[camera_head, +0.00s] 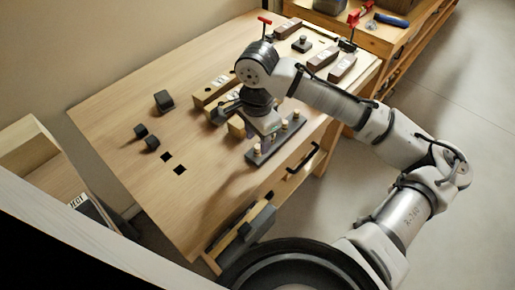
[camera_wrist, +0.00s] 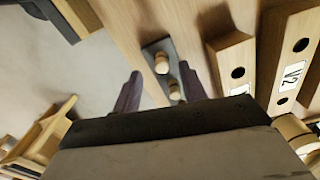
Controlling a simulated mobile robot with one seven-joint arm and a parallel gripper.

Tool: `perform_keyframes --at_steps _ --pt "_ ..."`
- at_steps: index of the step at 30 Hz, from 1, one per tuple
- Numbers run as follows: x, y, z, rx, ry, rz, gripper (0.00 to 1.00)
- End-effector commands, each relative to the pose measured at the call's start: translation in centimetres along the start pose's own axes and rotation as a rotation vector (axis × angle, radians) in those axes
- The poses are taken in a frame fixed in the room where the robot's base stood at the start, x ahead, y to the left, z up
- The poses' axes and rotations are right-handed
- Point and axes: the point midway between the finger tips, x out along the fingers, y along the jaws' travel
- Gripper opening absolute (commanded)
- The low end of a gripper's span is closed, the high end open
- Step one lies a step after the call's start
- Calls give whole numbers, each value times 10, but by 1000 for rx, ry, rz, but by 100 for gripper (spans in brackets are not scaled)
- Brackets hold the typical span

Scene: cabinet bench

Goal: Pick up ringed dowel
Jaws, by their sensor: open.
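A dark rack (camera_head: 262,157) stands near the front edge of the wooden bench and holds several short light wooden dowels. One dowel (camera_head: 257,148) is at its near end and another (camera_head: 296,115) at its far end; no ring is clear enough to tell which is the ringed dowel. My gripper (camera_head: 266,140) is over the rack, pointing down, and partly hides its middle. In the wrist view my gripper (camera_wrist: 160,70) is open, its two purple fingers apart. Two dowels (camera_wrist: 162,62) (camera_wrist: 175,90) on the rack (camera_wrist: 155,47) show between or beyond the fingers, with nothing visibly held.
Wooden blocks with holes (camera_head: 213,89) lie just behind my gripper; one has a V2 label (camera_wrist: 293,73). Dark blocks (camera_head: 164,101) and two square holes (camera_head: 180,170) are to the left. Clamps and brown blocks (camera_head: 341,68) are at the far right.

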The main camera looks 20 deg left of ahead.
Motion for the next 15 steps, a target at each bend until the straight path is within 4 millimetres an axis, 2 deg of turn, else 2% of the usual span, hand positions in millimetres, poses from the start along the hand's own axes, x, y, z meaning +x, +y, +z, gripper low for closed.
perform_keyframes --at_steps 7,15 --pt "30 -2 -2 1 -1 1 42" --pt "35 -2 -2 0 0 0 42"
